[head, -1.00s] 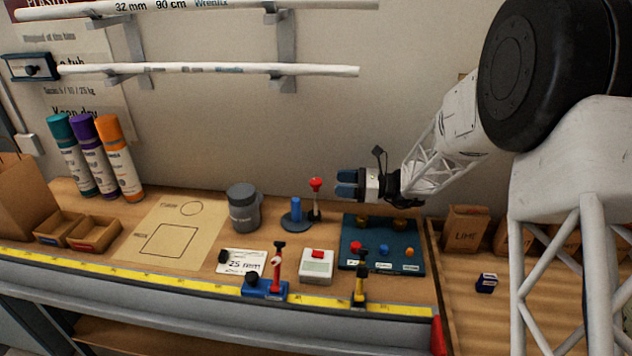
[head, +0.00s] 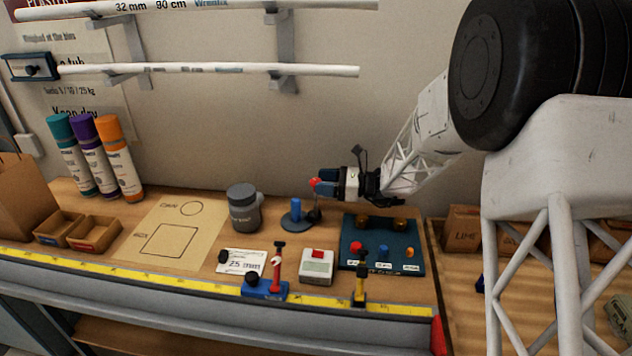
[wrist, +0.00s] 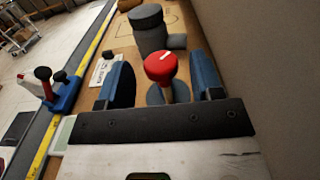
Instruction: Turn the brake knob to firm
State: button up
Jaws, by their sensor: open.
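The brake knob is a red round knob with a white mark on top. It shows between my fingers in the wrist view (wrist: 160,67) and at my fingertips in the head view (head: 315,182). It stands on an upright post at the back of the bench. My gripper (head: 322,182) is open, with one blue finger on each side of the knob. In the wrist view (wrist: 163,76) gaps show between the knob and both fingers. Any firm or soft label is too small or hidden to read.
A blue peg on a round base (head: 295,215) stands just left of the knob's post. The wall is close behind.

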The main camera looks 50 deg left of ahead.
jog(key=shift+x, duration=1.25)
jog(key=c, duration=0.9)
